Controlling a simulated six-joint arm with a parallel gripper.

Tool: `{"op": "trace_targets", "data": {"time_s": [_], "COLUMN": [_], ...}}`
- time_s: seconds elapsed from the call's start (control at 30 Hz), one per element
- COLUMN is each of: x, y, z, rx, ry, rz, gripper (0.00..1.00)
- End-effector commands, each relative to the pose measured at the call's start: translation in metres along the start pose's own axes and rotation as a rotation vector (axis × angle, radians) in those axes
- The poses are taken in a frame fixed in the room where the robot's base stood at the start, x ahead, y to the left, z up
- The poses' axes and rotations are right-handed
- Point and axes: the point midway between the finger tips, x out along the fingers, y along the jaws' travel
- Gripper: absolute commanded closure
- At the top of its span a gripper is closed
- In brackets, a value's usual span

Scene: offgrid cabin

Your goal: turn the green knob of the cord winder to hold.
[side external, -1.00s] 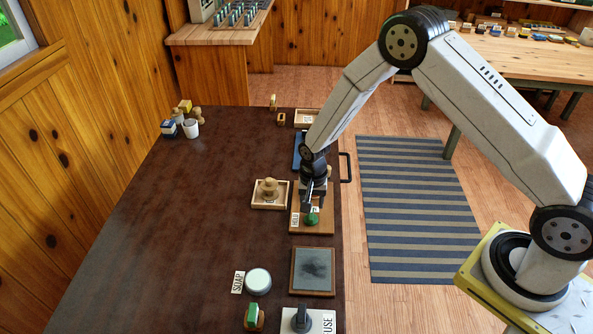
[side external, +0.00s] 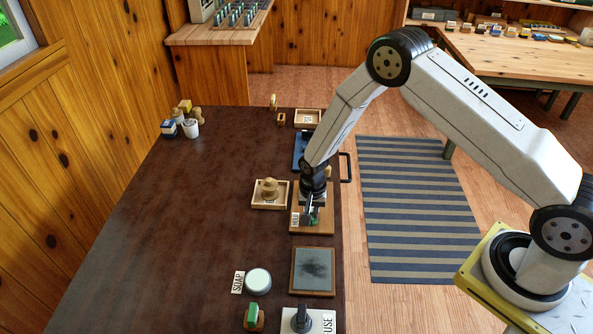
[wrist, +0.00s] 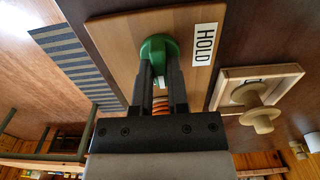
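The cord winder is a wooden board (side external: 325,228) near the table's right edge. Its green knob (wrist: 157,46) is round, and a white HOLD label (wrist: 204,44) lies beside it, at the board's left edge in the side view. My gripper (side external: 312,218) is down over the knob, pointing downward. In the wrist view, my gripper's two dark fingers (wrist: 159,68) are apart, with part of the knob between them. They cover some of the knob, and I cannot tell whether they press on it. The knob's pointer direction is unclear.
A wooden tray (side external: 256,205) with a spool (side external: 269,187) lies just left of the board. A grey slate (side external: 313,271), a round white tin (side external: 258,281) and a green-topped block (side external: 254,317) are nearer the camera. The table's left side is mostly clear.

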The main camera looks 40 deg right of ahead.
Motion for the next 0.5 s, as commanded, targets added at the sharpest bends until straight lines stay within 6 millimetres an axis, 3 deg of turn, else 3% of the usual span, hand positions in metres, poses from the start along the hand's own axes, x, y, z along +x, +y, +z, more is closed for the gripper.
{"op": "trace_targets", "data": {"time_s": [0.5], "x": [-0.0001], "y": [0.0004], "z": [0.0002], "rx": [-0.05], "ry": [-0.001], "rz": [0.001], "gripper": [1.0]}}
